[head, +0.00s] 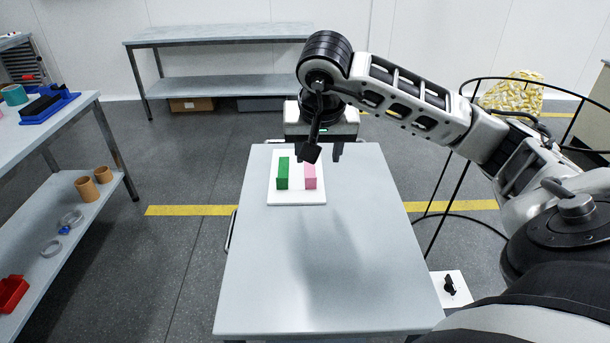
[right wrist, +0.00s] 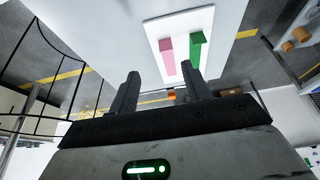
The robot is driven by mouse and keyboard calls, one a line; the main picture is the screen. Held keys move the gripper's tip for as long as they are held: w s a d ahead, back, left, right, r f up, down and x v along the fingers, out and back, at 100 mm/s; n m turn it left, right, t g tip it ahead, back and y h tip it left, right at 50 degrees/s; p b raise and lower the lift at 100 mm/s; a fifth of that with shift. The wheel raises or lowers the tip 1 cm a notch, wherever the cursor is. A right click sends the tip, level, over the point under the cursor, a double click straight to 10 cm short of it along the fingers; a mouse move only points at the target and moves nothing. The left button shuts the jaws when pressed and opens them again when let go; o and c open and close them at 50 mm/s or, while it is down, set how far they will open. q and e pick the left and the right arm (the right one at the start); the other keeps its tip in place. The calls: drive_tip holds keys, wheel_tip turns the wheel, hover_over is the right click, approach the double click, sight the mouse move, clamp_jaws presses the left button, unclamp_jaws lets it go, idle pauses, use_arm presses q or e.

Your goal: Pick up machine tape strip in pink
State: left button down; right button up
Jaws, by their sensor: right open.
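The pink strip (head: 310,177) stands on a white plate (head: 297,198) on the grey table, to the right of a green block (head: 283,173). In the right wrist view the pink strip (right wrist: 167,56) is on the left of the plate and the green block (right wrist: 198,50) on the right. My right gripper (head: 322,153) is open and empty at the far end of the plate, above and beyond the strip. Its two dark fingers (right wrist: 160,74) are apart with nothing between them. My left gripper is not in view.
The near part of the table (head: 320,270) is clear. A left-hand bench (head: 60,170) holds a blue tray (head: 45,106), with tan cups (head: 88,189) on its lower shelf. An empty metal bench (head: 220,35) stands behind. A thin black hoop frame (head: 447,190) stands right of the table.

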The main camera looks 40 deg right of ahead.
sight(311, 178)
drive_tip(key=x, duration=0.4)
drive_tip(key=shift+w+a, duration=0.1)
drive_tip(key=x, duration=0.5)
drive_tip(key=shift+w+p, duration=0.35)
drive_tip(key=shift+w, duration=0.1)
drive_tip(key=shift+a, duration=0.1)
drive_tip(key=c, duration=0.9)
